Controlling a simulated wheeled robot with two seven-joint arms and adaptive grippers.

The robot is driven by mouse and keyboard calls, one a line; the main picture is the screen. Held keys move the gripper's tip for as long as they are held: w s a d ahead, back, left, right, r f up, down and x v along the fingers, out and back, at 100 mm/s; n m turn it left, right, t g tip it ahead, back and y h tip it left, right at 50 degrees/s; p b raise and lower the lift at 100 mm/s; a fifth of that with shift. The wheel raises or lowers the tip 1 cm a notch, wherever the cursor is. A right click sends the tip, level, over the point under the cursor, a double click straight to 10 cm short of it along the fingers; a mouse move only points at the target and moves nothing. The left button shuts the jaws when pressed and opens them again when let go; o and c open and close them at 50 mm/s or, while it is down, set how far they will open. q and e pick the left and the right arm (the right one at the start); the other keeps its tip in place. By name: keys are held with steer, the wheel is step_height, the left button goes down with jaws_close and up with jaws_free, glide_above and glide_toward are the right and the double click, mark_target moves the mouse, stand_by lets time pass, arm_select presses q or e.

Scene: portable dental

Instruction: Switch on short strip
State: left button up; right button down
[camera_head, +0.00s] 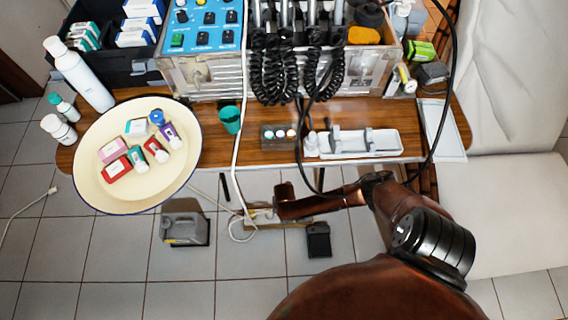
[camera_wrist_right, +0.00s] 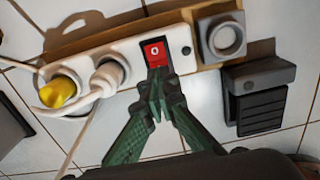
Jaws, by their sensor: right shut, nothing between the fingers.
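The short white power strip (camera_wrist_right: 130,48) lies on a wooden board on the tiled floor in the right wrist view. A red rocker switch (camera_wrist_right: 154,51) marked with a white circle sits in a dark frame at its right end. My right gripper (camera_wrist_right: 157,82) has green fingers with their tips together, empty. The tips lie just below the switch and overlap its lower edge; I cannot tell whether they touch it. In the head view the strip is small, near the board (camera_head: 262,217) under the table, partly hidden by my right arm. My left gripper is not in view.
A yellow plug (camera_wrist_right: 58,92) and a white plug (camera_wrist_right: 108,74) with cables fill the strip's left sockets. A grey box with a round knob (camera_wrist_right: 222,38) and a black pedal (camera_wrist_right: 259,97) stand close at right. The wooden table (camera_head: 262,113) with dental equipment overhangs the area.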

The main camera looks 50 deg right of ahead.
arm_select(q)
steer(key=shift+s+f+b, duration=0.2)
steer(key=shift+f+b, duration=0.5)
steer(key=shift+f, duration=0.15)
arm_select(e)
steer(key=shift+f, duration=1.15)
steer(key=shift+r, duration=0.1)
steer(key=shift+r+p, duration=2.7)
steer(key=shift+r, duration=0.8)
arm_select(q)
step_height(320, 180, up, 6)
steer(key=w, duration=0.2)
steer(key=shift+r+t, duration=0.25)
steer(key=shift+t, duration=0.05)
arm_select(e)
steer(key=shift+f, duration=0.1)
